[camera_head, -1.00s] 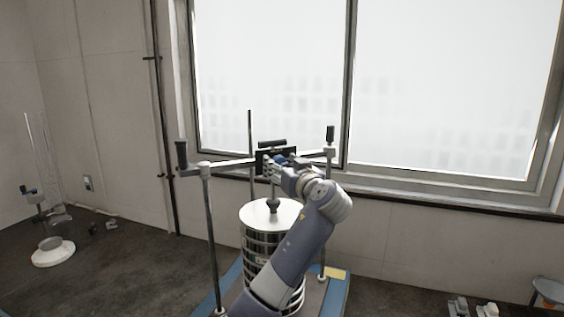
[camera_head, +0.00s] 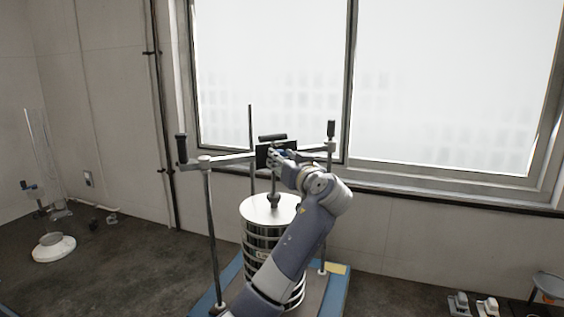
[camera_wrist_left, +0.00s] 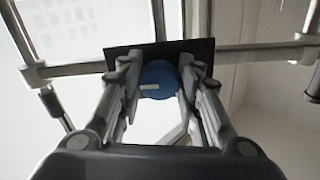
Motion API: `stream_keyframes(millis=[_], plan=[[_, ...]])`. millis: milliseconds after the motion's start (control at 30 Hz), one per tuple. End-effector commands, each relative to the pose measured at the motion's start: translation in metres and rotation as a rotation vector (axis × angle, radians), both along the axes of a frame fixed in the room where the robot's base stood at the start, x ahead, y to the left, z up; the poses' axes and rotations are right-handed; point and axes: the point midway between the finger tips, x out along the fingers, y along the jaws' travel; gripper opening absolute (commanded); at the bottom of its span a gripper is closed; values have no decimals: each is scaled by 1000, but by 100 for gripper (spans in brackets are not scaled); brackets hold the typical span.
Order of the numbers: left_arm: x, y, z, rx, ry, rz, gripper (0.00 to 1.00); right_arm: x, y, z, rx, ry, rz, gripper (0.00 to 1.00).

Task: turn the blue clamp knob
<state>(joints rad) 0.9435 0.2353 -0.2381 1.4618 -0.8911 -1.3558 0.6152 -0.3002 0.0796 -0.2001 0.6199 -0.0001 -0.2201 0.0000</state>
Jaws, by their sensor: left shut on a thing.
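The blue clamp knob (camera_wrist_left: 157,76) is round with a white mark. In the left wrist view it sits in front of a dark plate (camera_wrist_left: 195,48), between the two fingers of my left gripper (camera_wrist_left: 161,68), which is shut on it. In the head view my left gripper (camera_head: 277,155) is at the middle of the clamp crossbar (camera_head: 232,159), and the knob is mostly hidden behind it. The crossbar spans two upright rods above the steel sieve stack (camera_head: 257,236), whose lid (camera_head: 262,210) carries a dark fitting. My right gripper is not in view.
Black handles (camera_head: 181,148) rise at both ends of the crossbar. A window stands behind. Left on the dark bench is a white round base (camera_head: 54,248) with a clear tube.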

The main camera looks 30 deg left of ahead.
Motion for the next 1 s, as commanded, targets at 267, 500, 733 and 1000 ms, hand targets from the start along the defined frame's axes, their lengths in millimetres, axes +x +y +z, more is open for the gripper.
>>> stream_keyframes(millis=[267,500,733,1000], plan=[[0,0,0,3,1,-1,52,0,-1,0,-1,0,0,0],[0,0,0,2,1,0,52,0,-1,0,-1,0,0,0],[-7,-13,0,2,0,-2,52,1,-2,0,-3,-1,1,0],[-38,-61,0,0,-1,-5,52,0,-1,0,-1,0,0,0]])
